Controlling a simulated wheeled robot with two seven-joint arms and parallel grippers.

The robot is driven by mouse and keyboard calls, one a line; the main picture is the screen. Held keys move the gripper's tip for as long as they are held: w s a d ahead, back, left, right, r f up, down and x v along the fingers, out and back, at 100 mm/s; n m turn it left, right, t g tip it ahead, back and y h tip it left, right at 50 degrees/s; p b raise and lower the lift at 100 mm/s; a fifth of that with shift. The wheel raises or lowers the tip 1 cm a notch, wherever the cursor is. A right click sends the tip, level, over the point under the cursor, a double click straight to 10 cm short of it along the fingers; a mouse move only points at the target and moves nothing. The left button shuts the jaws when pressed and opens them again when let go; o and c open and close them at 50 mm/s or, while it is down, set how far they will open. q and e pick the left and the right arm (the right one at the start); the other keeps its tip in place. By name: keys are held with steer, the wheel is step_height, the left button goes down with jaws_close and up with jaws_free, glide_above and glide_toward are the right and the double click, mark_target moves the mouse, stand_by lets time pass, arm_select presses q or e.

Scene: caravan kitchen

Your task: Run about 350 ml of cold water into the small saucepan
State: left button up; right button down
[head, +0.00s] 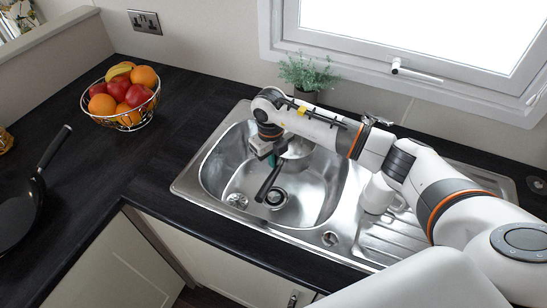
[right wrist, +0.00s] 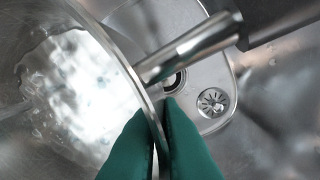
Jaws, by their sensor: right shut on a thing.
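The small saucepan (head: 300,148) is steel and sits in or just above the sink bowl, partly hidden behind my right arm. Its black handle (head: 268,182) points toward the front of the sink. My right gripper (head: 271,160) is at the pan's rim. In the right wrist view its green fingertips (right wrist: 162,120) are shut on the rim beside the metal handle shank (right wrist: 190,50). Water (right wrist: 70,90) with a bright, rippled surface shows inside the pan; its depth I cannot tell. A chrome tap part (head: 376,119) shows behind my arm; its spout is hidden. My left gripper is out of view.
The sink bowl (head: 225,160) has a drain (head: 276,197) and an overflow grille (right wrist: 213,102). A white jug or mug (head: 377,194) stands on the drainer. A potted plant (head: 307,75) is behind. A fruit basket (head: 125,115) and black frying pan (head: 20,205) are left; the counter between is clear.

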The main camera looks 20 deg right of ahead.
steer(key=shift+a, duration=0.1)
steer(key=a, duration=1)
steer(key=shift+s+b, duration=0.4)
steer(key=shift+r, duration=0.1)
step_height(320, 180, up, 10)
steer(key=a+p, duration=0.1)
steer(key=p, duration=0.4)
steer(key=shift+a+p, duration=0.3)
steer(key=shift+p, duration=0.1)
steer(key=shift+s, duration=0.1)
stand_by(0.5)
